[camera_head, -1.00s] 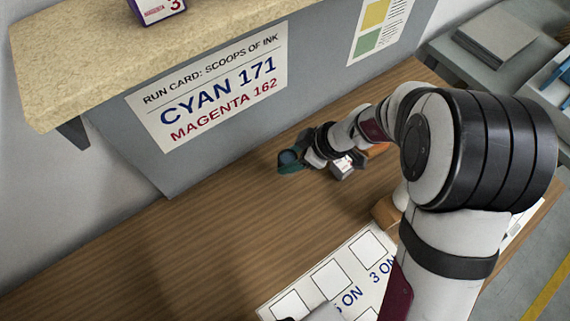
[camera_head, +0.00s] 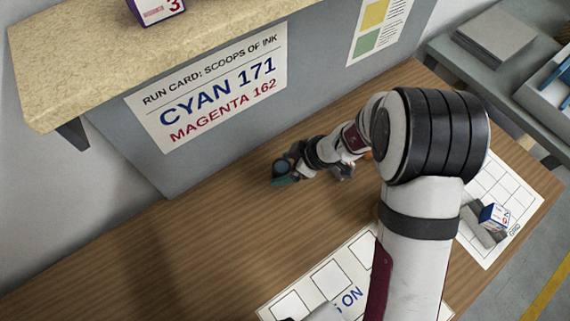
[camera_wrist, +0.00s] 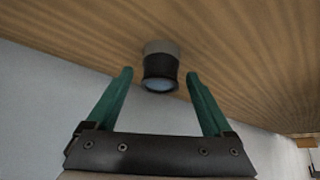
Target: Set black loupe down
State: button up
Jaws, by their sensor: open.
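The black loupe (camera_wrist: 160,66) shows in the wrist view as a short cylinder with a grey end, a black band and a bluish lens. It is against the wooden table top, between and slightly beyond my gripper's (camera_wrist: 160,73) green fingertips. Gaps show on both sides, so the fingers do not grip it. In the head view my gripper (camera_head: 284,174) is low over the table near the grey back panel. The loupe is too small and dark there to separate clearly from the fingers.
A printed sheet with squares (camera_head: 290,306) lies at the front, partly behind my arm. A gridded sheet (camera_head: 512,185) at right holds a blue-and-white box (camera_head: 494,216) and grey pieces. A shelf (camera_head: 90,75) overhangs the back left. The left table (camera_head: 180,255) is clear.

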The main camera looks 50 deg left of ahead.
jog(key=w+d+r+m+t, duration=0.1)
jog(key=w+d+r+m, duration=0.1)
jog(key=d+r+m, duration=0.5)
jog(key=w+d+r+m, duration=0.3)
jog(key=d+r, duration=0.7)
jog(key=d, duration=0.1)
jog(key=s+d+r+m+t+h, duration=0.1)
jog(key=s+d+m+h, duration=0.1)
jog(key=s+d+m, duration=0.3)
jog(key=s+d+r+m+t+h, duration=0.1)
jog(key=s+d+m, duration=0.3)
jog(key=d+m, duration=0.9)
jog(key=shift+s+d+r+m+h, duration=0.2)
jog(key=shift+s+r+m+h, duration=0.2)
jog(key=shift+m, duration=0.6)
